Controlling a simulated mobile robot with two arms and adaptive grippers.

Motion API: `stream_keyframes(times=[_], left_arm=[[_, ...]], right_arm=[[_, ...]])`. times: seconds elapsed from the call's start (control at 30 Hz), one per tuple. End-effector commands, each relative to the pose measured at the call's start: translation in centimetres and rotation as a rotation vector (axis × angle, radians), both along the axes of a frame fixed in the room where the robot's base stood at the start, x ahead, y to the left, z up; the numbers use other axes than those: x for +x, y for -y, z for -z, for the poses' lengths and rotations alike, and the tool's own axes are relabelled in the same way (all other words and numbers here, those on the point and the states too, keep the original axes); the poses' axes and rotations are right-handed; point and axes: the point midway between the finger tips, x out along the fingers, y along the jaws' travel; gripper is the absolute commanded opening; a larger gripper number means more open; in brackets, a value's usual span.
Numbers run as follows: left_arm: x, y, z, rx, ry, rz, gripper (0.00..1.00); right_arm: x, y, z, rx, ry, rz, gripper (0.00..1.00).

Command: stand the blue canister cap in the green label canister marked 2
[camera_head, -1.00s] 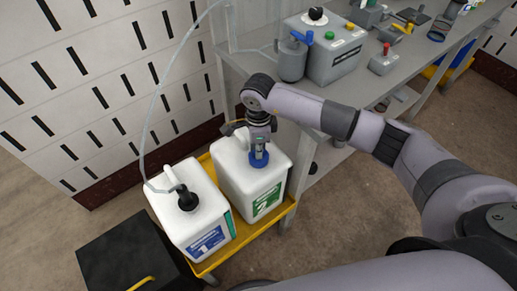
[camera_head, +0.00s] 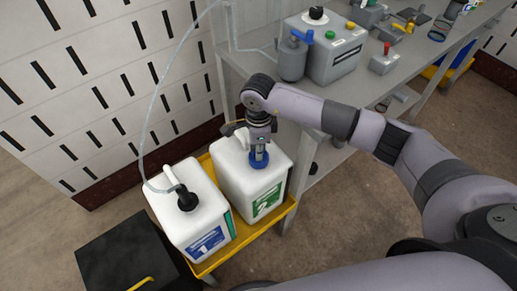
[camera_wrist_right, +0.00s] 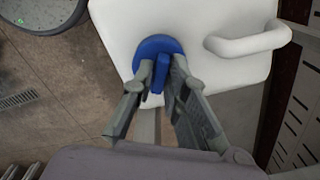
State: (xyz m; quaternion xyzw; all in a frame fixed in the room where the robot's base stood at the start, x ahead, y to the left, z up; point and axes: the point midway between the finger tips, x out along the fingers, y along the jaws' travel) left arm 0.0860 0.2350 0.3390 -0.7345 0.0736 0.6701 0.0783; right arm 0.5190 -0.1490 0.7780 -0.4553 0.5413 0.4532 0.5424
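The green label canister marked 2 (camera_head: 264,201) is a white jug standing upright on a yellow trolley. The blue cap (camera_head: 259,161) is at its top opening, and it also shows in the right wrist view (camera_wrist_right: 158,50). My right gripper (camera_head: 259,150) points down over the canister. In the right wrist view its two fingers (camera_wrist_right: 163,78) stand on either side of the cap's upright blue tab and appear closed on it. The opening under the cap is hidden. My left gripper is not in view.
A blue label canister (camera_head: 190,212) with a black cap and a clear hose stands close to the left. The yellow trolley (camera_head: 254,233) holds both. A grey bench (camera_head: 240,62) with a grey machine (camera_head: 335,50) is behind. A black box (camera_head: 115,250) is at lower left.

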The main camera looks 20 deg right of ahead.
Motion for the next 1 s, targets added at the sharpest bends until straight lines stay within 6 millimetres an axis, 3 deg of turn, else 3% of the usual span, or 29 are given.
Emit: stream_keyframes(times=[0.23,0.57,0.77,1.0], left_arm=[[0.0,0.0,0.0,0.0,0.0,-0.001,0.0],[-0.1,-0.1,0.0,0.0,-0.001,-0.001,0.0],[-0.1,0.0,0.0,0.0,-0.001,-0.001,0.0],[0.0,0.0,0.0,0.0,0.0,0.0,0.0]], right_arm=[[0.0,0.0,0.0,0.0,0.0,0.0,0.33],[0.0,0.0,-0.3,0.0,0.001,0.0,0.33],[0.2,0.0,-3.0,0.001,0.005,0.0,0.33],[0.1,0.0,-8.2,0.001,0.004,0.0,0.33]])
